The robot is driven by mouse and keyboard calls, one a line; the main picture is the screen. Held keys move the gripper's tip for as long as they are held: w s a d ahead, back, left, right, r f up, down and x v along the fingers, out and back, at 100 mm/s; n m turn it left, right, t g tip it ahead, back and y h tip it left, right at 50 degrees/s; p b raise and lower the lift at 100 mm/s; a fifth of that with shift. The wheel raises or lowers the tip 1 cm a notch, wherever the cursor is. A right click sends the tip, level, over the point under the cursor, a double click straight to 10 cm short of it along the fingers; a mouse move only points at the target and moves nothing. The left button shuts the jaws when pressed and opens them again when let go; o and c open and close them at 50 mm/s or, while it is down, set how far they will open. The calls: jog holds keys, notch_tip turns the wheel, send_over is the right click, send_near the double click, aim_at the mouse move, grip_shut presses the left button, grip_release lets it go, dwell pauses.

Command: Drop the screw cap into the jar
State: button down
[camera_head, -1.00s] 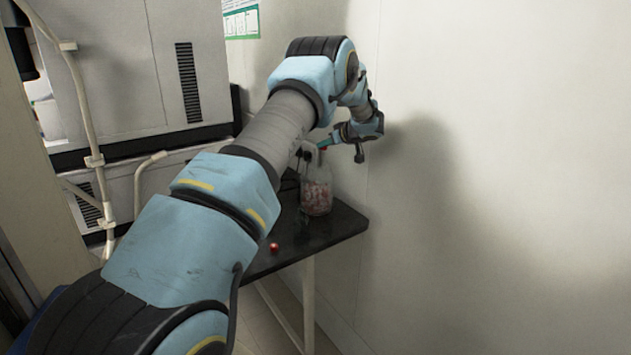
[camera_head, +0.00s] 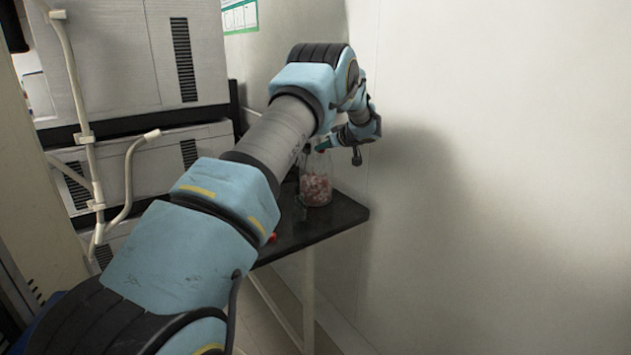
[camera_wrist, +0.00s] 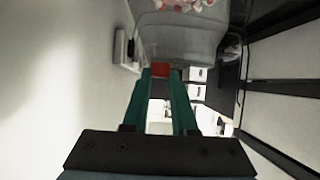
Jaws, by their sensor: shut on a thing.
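The jar (camera_head: 316,188) is clear, with red and white pieces in its lower part. It stands on the dark table beside the wall, and its clear side also shows at the top of the wrist view (camera_wrist: 180,45). My gripper (camera_wrist: 160,71) has green fingers, shut on a small red piece, the screw cap (camera_wrist: 160,69), at the fingertips. In the head view my gripper (camera_head: 321,148) is at the height of the jar's top, close to it. I cannot tell whether the cap is over the opening.
The dark table (camera_head: 335,217) has free room in front of the jar. Another small red object (camera_head: 272,238) lies there, partly behind my arm. A pale wall (camera_head: 500,150) is close on the right. Grey cabinets (camera_head: 110,70) and a white pipe (camera_head: 128,190) stand left.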

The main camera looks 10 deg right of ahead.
jog(key=c, duration=0.6)
grip_release()
jog(key=b+v, duration=0.2)
jog(key=v, duration=0.9)
jog(key=s+a+r+m+t+h, duration=0.1)
jog(key=a+r+m+h, duration=0.4)
jog(key=a, duration=0.4)
jog(key=s+a+f+g, duration=0.3)
jog(key=s+a, duration=0.4)
jog(key=s, duration=0.5)
jog(key=s+a+f+g, duration=0.4)
jog(key=s+a, duration=0.3)
jog(key=s, duration=0.5)
jog(key=s+a+f+m+g, duration=0.1)
jog(key=s+a+f+g, duration=0.2)
jog(key=s, duration=0.9)
jog(key=shift+a+f, duration=0.8)
jog(key=shift+a, duration=0.25)
jog(key=shift+a+f, duration=0.85)
jog(key=shift+a, duration=0.2)
